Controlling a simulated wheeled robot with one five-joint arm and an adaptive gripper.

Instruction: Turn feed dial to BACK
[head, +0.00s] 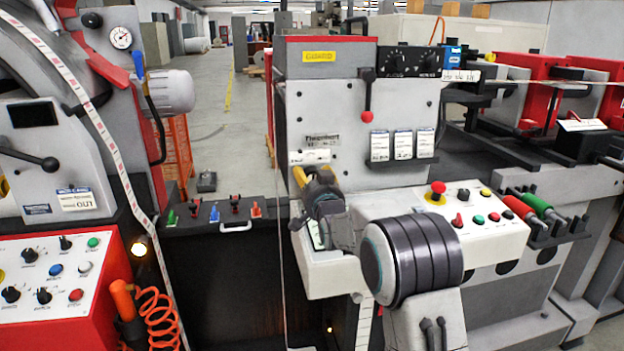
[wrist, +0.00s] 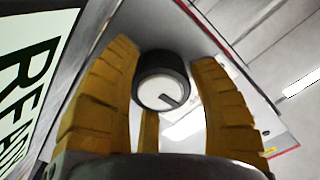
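The feed dial, probably the round knob (wrist: 160,88) in the wrist view, has a dark rim and a pale face with a short dark mark towards its lower right. My gripper (wrist: 166,58) has its yellow fingers apart, one at each side of this knob. The gaps are narrow, and I cannot tell whether the fingers touch it. In the head view my gripper (head: 313,174) is by the front of the grey machine panel, and the knob is hidden there. No BACK marking is readable.
A pale plate (wrist: 30,75) with large black letters, partly cut off, stands at left in the wrist view. A red emergency button (head: 438,187) and several coloured buttons sit on the white console right of my arm. A red-knobbed lever (head: 367,115) hangs above my gripper.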

